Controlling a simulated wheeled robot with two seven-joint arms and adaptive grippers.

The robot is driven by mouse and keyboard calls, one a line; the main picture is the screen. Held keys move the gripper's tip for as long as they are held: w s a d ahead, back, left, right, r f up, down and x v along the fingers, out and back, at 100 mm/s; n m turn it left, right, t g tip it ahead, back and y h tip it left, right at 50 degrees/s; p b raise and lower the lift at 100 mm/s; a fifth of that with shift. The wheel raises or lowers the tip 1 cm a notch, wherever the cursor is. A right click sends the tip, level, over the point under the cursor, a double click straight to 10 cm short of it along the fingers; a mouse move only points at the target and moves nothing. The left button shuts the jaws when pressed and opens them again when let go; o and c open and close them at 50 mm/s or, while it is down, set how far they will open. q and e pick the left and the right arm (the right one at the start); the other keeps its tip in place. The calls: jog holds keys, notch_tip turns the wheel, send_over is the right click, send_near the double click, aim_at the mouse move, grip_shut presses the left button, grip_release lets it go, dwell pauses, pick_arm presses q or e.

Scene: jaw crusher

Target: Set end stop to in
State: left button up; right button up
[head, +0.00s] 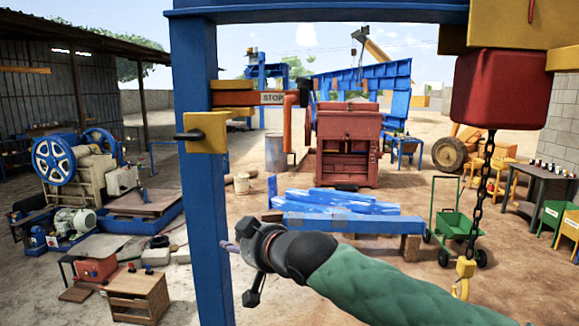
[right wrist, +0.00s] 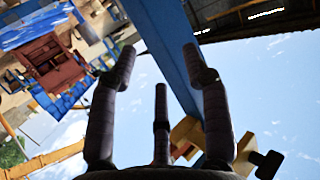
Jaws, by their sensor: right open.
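The end stop is a rust-orange bar (head: 240,99) with a STOP label, beside the blue post (head: 205,220), near its top. A yellow block (head: 207,133) with a black handle (head: 189,136) sits on the post just below it. My right gripper (head: 238,243) is open and empty, to the right of the post and well below the yellow block. In the right wrist view its fingers (right wrist: 160,62) are spread, with the blue post (right wrist: 170,45) beyond them. A yellow part with a black knob (right wrist: 267,163) shows at the lower right there. My left gripper is not in view.
A red box (head: 500,88) hangs at the right with a chain and yellow hook (head: 465,268) below it. Blue beams (head: 345,222) lie on supports behind my right arm. A red machine (head: 347,145) stands farther back. A wooden box (head: 137,294) stands at lower left.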

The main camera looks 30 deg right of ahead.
jog(key=s+d+r+m+t+h+p, duration=0.1)
jog(key=s+d+r, duration=0.15)
jog(key=r, duration=0.45)
jog(key=s+d+r+t+p, duration=0.1)
jog(key=s+d+r, duration=0.1)
jog(key=s+r, duration=0.35)
jog(key=m+t+h+p, duration=0.1)
jog(key=t, duration=0.1)
send_near(290, 130)
pick_arm(q)
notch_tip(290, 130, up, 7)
jog(key=p, duration=0.3)
pick_arm(e)
jog(key=w, duration=1.1)
jog(key=shift+d, duration=0.15)
jog(key=shift+s, duration=0.1)
jog(key=shift+c, duration=0.2)
grip_shut()
